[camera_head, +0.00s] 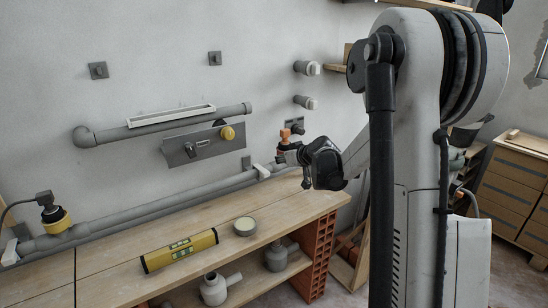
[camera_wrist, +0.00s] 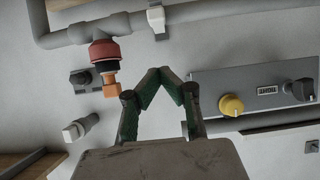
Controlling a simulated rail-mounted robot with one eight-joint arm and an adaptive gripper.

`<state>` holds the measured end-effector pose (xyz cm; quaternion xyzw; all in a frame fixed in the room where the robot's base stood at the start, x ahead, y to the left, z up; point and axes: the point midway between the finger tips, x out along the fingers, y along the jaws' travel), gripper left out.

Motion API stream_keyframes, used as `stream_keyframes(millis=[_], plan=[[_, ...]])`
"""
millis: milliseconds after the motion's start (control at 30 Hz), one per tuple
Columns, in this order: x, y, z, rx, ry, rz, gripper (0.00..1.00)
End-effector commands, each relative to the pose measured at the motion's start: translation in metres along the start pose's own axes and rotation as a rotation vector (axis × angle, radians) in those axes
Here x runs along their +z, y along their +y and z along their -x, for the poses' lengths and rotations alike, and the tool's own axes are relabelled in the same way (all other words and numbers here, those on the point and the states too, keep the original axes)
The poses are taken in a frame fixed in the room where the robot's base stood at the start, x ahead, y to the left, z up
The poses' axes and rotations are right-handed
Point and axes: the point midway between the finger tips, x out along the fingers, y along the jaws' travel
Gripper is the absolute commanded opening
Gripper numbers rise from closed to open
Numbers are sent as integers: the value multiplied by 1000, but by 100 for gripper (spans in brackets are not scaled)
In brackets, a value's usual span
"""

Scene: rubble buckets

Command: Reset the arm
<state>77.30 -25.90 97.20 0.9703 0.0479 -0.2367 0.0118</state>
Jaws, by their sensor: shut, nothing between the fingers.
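My gripper (camera_wrist: 170,76) shows in the wrist view with its two green-padded fingers drawn together and nothing between them. In the head view, my gripper (camera_head: 290,157) is at the end of my bent arm, in front of the wall and above the right end of the workbench (camera_head: 105,270). It looks clear of the bench top. The dark wrist hides part of the wall behind it, and the fingertips are small there.
A yellow spirit level (camera_head: 180,250) and a round tin (camera_head: 244,226) lie on the bench. A grey panel with a yellow knob (camera_head: 227,133) is on the wall. A red, black and orange fitting (camera_wrist: 104,52) is on a pipe. Drawers (camera_head: 512,185) stand at right.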

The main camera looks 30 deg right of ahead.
Motion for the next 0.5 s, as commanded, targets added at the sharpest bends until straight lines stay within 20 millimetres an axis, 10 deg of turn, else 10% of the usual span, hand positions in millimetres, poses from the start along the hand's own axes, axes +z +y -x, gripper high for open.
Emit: stream_keyframes(millis=[500], plan=[[-3,-18,22,-11,-17,-3,0]])
